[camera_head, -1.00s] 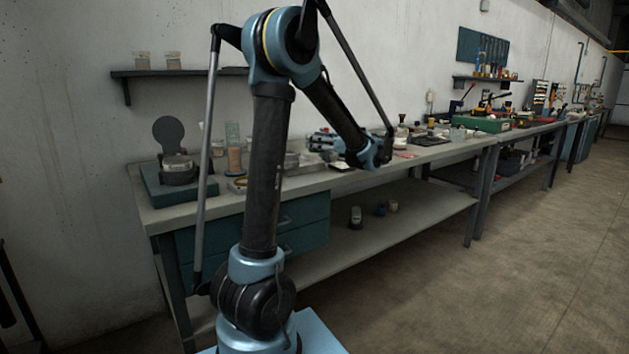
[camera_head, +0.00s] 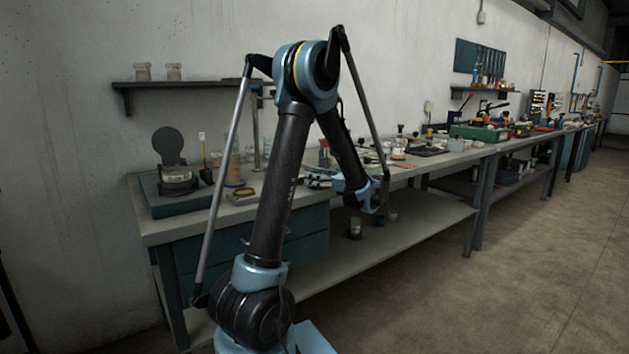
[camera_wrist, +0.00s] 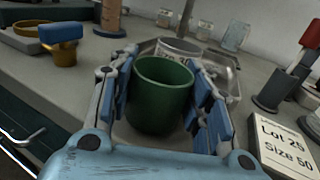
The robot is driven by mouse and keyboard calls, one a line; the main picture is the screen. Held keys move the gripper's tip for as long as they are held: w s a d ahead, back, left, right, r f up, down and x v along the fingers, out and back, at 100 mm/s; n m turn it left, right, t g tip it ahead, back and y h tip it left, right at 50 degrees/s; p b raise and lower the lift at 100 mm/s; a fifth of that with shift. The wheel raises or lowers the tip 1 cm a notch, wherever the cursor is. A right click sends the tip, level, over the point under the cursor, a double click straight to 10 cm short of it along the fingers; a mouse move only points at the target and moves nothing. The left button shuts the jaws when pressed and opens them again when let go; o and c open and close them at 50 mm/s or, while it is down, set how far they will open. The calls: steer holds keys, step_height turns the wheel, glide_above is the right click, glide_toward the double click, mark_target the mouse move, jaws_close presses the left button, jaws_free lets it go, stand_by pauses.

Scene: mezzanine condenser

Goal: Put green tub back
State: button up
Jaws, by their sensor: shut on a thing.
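The green tub (camera_wrist: 160,97) is upright between the fingers of my gripper (camera_wrist: 162,72) in the wrist view. The blue pads close on it from both sides. Just beyond it is a shallow metal tray (camera_wrist: 222,72) with a pale cup (camera_wrist: 180,48) in it. The tub overlaps the near part of the tray in the picture, and I cannot tell how high it is held. In the head view my gripper (camera_head: 320,180) is over the bench, partly behind my arm; I cannot make out the tub there.
A card reading "Lot 25 Size 50" (camera_wrist: 287,145) and a dark holder with a red-topped tool (camera_wrist: 270,92) stand on the right. On the left is a blue-topped brass piece (camera_wrist: 62,45). The workbench (camera_head: 440,160) carries more items along the wall.

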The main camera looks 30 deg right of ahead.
steer(key=shift+f, duration=0.1)
steer(key=o, duration=1.1)
steer(key=shift+c, duration=0.2)
steer(key=v, duration=1.2)
